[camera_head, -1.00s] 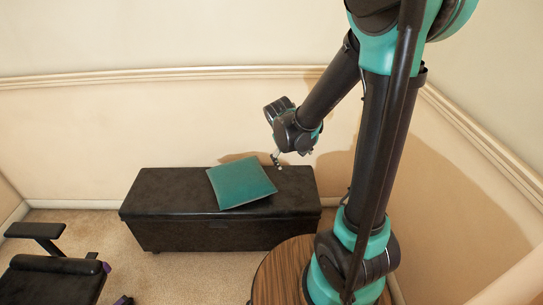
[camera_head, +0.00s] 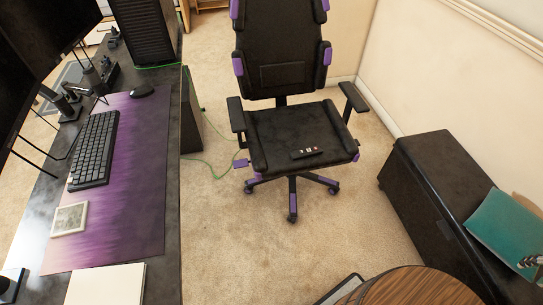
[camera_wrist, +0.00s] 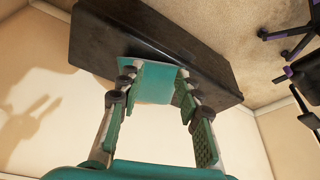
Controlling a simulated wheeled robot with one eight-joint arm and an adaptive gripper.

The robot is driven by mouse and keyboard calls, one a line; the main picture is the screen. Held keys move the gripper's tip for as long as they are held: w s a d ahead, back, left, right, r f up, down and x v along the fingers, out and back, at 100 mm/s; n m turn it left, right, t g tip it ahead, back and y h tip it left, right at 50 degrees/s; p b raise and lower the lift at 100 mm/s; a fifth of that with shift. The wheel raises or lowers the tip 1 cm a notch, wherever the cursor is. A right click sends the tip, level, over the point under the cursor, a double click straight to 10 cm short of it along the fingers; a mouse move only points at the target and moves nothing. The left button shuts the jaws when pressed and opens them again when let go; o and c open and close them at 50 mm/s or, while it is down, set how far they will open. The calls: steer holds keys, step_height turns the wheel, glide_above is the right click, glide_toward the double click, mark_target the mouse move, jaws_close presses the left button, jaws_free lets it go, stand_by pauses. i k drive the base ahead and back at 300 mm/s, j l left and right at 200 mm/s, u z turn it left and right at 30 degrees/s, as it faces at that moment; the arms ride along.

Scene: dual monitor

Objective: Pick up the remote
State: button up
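The remote (camera_head: 307,152) is a small dark bar with red and white buttons. It lies on the black seat of the office chair (camera_head: 283,130), near the seat's front edge. My gripper (camera_wrist: 155,84) is open in the wrist view, its two green-padded fingers apart with nothing held between them. It points toward the black bench (camera_wrist: 205,60) and the teal cushion (camera_wrist: 148,72). In the head view only a small piece of my gripper shows at the right edge, well away from the remote. The remote is not visible in the wrist view.
A desk with a keyboard (camera_head: 94,148), purple mat (camera_head: 135,200) and monitors stands at the left. The bench (camera_head: 440,165) with the cushion (camera_head: 505,235) is at the right. Carpet (camera_head: 340,235) lies open between.

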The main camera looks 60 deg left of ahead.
mark_target(295, 155)
steer(key=k+l+u, duration=0.1)
steer(key=u, duration=0.35)
steer(key=k+u, duration=0.1)
steer(key=u, duration=0.35)
steer(key=k+u, duration=0.1)
steer(key=u, duration=0.35)
steer(key=k+u, duration=0.1)
steer(key=u, duration=0.35)
steer(key=i+j+z, duration=0.1)
steer(key=i+j, duration=0.2)
